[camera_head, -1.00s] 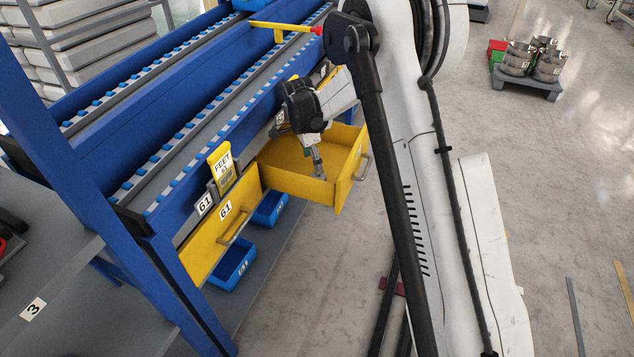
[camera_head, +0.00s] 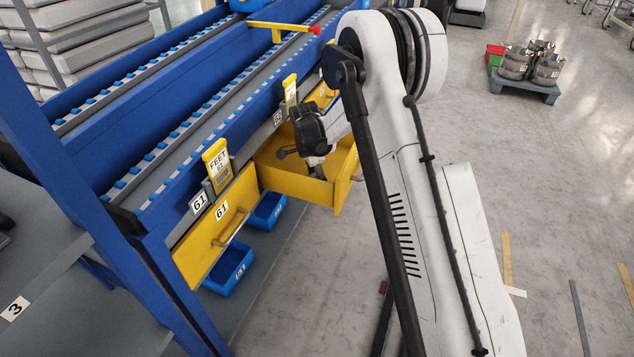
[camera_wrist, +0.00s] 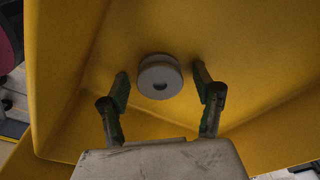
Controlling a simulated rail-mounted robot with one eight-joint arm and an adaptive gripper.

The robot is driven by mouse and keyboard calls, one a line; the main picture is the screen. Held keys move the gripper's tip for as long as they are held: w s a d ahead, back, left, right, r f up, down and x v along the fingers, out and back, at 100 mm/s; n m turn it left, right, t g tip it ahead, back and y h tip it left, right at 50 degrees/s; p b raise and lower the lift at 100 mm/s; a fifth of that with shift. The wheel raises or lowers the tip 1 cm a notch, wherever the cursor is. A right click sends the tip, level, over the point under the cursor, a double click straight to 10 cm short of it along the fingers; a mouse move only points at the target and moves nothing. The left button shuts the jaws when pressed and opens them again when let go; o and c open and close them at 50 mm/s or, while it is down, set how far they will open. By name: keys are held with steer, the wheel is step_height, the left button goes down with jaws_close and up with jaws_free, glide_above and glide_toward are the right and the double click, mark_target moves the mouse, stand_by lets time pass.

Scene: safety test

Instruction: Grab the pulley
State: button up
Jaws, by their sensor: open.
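The pulley (camera_wrist: 160,77) is a small grey disc with a dark centre hole. In the wrist view it lies inside the yellow drawer (camera_wrist: 70,60), near the picture's middle. My gripper (camera_wrist: 162,83) is open, with one green-and-black finger on each side of the pulley in the picture. I cannot tell how far above the pulley the fingertips are. In the head view my gripper (camera_head: 314,172) reaches down into the open yellow drawer (camera_head: 340,182); its fingers are mostly hidden, and the pulley does not show there.
The drawer walls stand close around my gripper. A second yellow drawer marked 61 (camera_head: 215,228) is to the left, with blue bins (camera_head: 232,270) below. The blue roller rack (camera_head: 180,172) rises behind. Open floor lies to the right.

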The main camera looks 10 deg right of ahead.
steer(key=shift+c, duration=0.5)
steer(key=c, duration=1.2)
steer(key=shift+r, duration=0.1)
